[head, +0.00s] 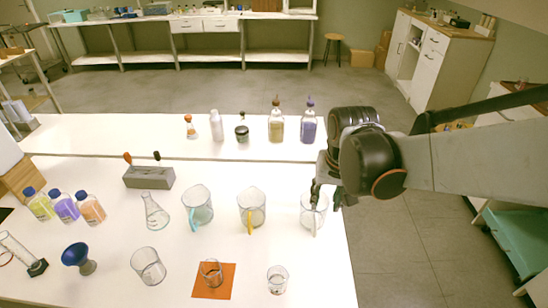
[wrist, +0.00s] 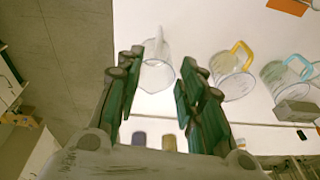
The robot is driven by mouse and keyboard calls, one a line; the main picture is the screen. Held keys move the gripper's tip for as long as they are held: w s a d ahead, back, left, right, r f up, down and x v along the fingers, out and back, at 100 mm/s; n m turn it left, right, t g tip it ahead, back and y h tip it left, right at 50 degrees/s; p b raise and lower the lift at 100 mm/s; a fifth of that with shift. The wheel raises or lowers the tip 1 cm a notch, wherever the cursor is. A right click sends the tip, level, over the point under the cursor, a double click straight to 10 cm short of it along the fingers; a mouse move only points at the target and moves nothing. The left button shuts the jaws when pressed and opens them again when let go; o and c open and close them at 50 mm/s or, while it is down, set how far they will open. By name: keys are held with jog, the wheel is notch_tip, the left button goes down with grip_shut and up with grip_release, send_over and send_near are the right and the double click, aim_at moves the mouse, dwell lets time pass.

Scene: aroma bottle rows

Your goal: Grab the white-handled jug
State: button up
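The white-handled jug (head: 311,216) is a clear jug standing upright at the right end of a row of three jugs, near the table's right edge. My gripper (head: 326,193) is over its far right side and hides part of its rim. In the wrist view the jug (wrist: 156,76) shows between my two spread fingers (wrist: 161,60), its white handle pointing away from the gripper. The gripper is open and holds nothing. I cannot tell whether a finger touches the jug.
The yellow-handled jug (head: 252,209) and teal-handled jug (head: 198,207) stand to the left. A small beaker (head: 277,280) and a beaker on an orange mat (head: 226,288) are nearer. Several bottles, including a purple one (head: 308,127), stand behind. Floor lies right of the table.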

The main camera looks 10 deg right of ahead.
aim_at(317, 222)
jog(key=w+f, duration=0.1)
jog(key=f, duration=0.1)
jog(key=w+f+m+g+p, duration=0.1)
jog(key=f, duration=0.1)
jog(key=w+f+g+p, duration=0.1)
jog(key=shift+w+d+f, duration=0.2)
jog(key=shift+w+f, duration=0.2)
jog(key=shift+m, duration=0.3)
notch_tip(317, 222, down, 8)
jog(key=b, duration=0.2)
jog(key=shift+f+b, duration=0.15)
jog(key=shift+b, duration=0.25)
jog(key=shift+s+a+f+b, duration=0.15)
jog(key=shift+f+b, duration=0.6)
jog(key=shift+f, duration=0.6)
jog(key=shift+s+a+f+b, duration=0.1)
jog(key=shift+f+b, duration=0.65)
jog(key=shift+f, duration=0.6)
jog(key=shift+r, duration=0.1)
grip_shut()
